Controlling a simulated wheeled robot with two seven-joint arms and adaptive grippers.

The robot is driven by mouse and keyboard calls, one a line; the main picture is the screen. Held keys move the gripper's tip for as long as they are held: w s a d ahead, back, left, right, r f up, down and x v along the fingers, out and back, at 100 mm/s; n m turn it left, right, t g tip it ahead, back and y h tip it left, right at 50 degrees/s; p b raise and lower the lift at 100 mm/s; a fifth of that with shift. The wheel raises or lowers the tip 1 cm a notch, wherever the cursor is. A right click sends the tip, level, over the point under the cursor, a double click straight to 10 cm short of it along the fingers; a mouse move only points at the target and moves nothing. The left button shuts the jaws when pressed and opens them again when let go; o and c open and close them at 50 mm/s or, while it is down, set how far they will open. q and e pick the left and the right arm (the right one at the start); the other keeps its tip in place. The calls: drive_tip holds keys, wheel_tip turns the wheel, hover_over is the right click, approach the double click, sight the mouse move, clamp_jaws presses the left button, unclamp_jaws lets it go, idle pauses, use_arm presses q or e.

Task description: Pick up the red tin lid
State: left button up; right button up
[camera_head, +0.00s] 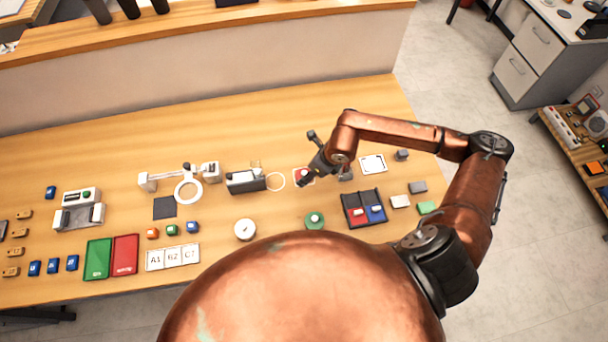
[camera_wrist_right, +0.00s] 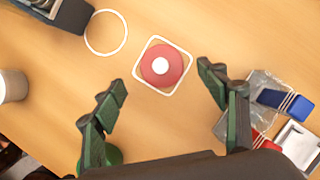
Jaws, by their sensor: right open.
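The red tin lid (camera_wrist_right: 174,76) is a round red disc with a white knob, lying inside a white square outline on the table in the right wrist view. In the head view the red lid (camera_head: 299,173) shows only partly beside my right gripper. My right gripper (camera_wrist_right: 162,82) is open, its two dark green fingers spread apart, with nothing between them. The lid appears ahead of the fingertips, between their lines, and apart from them. In the head view my right gripper (camera_head: 307,159) hangs over the table near the lid. My left gripper is not in view.
A green lid (camera_head: 314,221) lies nearer my body. A dark tray (camera_head: 346,198) with red and blue items stands to the right. A white ring (camera_head: 276,188) and a grey device (camera_head: 244,183) are to the left. The table behind is clear.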

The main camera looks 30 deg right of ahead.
sight(304, 174)
drive_tip(key=shift+x, duration=1.85)
drive_tip(key=shift+d, duration=0.1)
drive_tip(key=shift+c, duration=0.6)
drive_tip(key=c, duration=0.8)
